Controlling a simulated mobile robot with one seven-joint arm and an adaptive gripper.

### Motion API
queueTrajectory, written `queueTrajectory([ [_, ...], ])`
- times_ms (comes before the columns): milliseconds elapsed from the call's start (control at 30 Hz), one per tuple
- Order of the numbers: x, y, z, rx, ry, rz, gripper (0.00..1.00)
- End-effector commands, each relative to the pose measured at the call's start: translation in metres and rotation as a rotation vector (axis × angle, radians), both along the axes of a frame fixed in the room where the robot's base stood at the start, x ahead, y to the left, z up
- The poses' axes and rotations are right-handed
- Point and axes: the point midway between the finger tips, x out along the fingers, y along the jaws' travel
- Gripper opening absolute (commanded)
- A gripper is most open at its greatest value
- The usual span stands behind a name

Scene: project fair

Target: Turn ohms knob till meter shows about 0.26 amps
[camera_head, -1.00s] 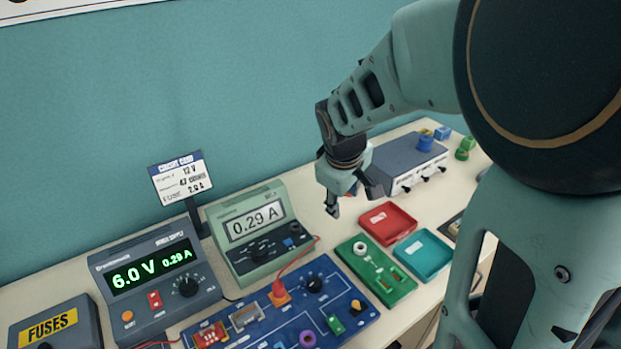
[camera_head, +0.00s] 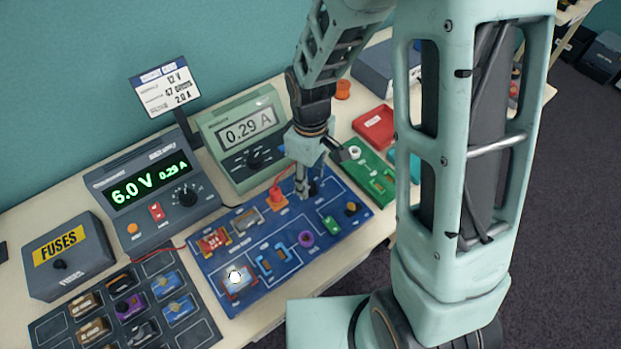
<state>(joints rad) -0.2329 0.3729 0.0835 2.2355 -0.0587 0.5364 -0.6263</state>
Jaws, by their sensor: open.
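The meter (camera_head: 248,124) is a green box whose display reads 0.29 A. The power supply (camera_head: 150,190) beside it reads 6.0 V and 0.29 A. The blue circuit board (camera_head: 328,252) lies in front of them. A dark knob (camera_head: 314,188), which looks like the ohms knob, sits near the board's top right and is partly hidden by my gripper. My gripper (camera_head: 313,174) is open and points down at this knob, with one finger at its left. I cannot tell whether the fingers touch it.
A glowing white bulb (camera_head: 235,277) sits at the board's lower left. A red tray (camera_head: 374,130) and a green board (camera_head: 367,172) lie right of my gripper. A grey fuses box (camera_head: 66,262) and a dark parts tray (camera_head: 203,332) are at left. My arm covers the right side.

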Motion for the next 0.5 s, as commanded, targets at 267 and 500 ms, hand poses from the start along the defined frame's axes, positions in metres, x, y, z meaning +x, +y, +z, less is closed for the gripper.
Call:
queueTrajectory([
  [267, 0.000, -0.001, -0.019, -0.001, -0.001, -0.001, 0.41],
  [500, 0.000, 0.000, -0.020, 0.000, -0.001, -0.001, 0.41],
])
